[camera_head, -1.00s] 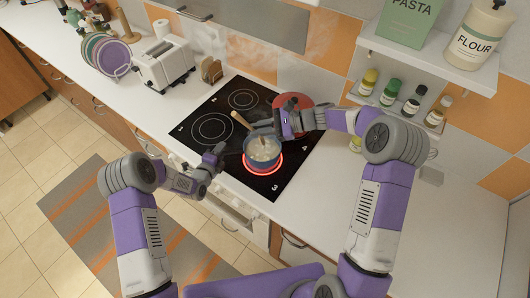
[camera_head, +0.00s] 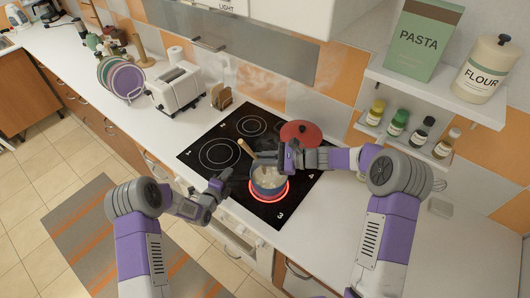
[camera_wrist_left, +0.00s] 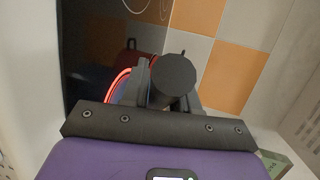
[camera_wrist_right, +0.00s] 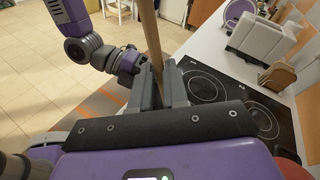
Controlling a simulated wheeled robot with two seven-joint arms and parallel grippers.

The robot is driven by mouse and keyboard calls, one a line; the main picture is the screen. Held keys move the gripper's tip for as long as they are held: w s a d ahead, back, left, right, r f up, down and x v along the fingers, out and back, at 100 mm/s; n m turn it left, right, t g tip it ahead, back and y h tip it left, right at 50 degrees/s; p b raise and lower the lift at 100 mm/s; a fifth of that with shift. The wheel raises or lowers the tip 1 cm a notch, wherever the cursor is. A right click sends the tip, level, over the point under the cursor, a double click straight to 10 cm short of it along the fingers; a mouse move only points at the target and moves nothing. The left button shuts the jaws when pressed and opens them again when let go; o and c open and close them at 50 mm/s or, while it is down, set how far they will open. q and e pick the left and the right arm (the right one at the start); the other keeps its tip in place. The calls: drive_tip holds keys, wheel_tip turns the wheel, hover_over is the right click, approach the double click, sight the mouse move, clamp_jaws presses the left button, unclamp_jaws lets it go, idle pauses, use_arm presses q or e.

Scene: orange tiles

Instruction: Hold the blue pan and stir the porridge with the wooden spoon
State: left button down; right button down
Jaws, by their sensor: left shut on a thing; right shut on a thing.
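The blue pan (camera_head: 266,192) stands on a glowing red burner at the front right of the black hob, with pale porridge (camera_head: 268,176) inside. My left gripper (camera_head: 222,186) is shut on the pan's dark handle at the pan's left; the dark round handle end (camera_wrist_left: 173,75) shows in the left wrist view. My right gripper (camera_head: 268,158) is shut on the wooden spoon (camera_head: 246,148) above the pan. The spoon leans to the upper left, its lower end towards the porridge. Its shaft (camera_wrist_right: 152,40) passes between the fingers in the right wrist view. The spoon's tip is hidden.
A red lid or pan (camera_head: 301,132) sits at the back right of the hob (camera_head: 222,150). A white toaster (camera_head: 175,90) and plates in a rack (camera_head: 126,80) stand left along the counter. Spice jars (camera_head: 397,122) stand on a shelf at right.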

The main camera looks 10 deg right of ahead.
sight(263, 169)
drive_tip(key=shift+w+d+f, duration=0.35)
drive_tip(key=shift+f, duration=1.1)
drive_tip(key=shift+w+d+f, duration=0.35)
drive_tip(key=shift+f, duration=1.15)
drive_tip(key=shift+w+d+f, duration=0.35)
drive_tip(key=shift+f, duration=1.1)
drive_tip(key=shift+d, duration=0.1)
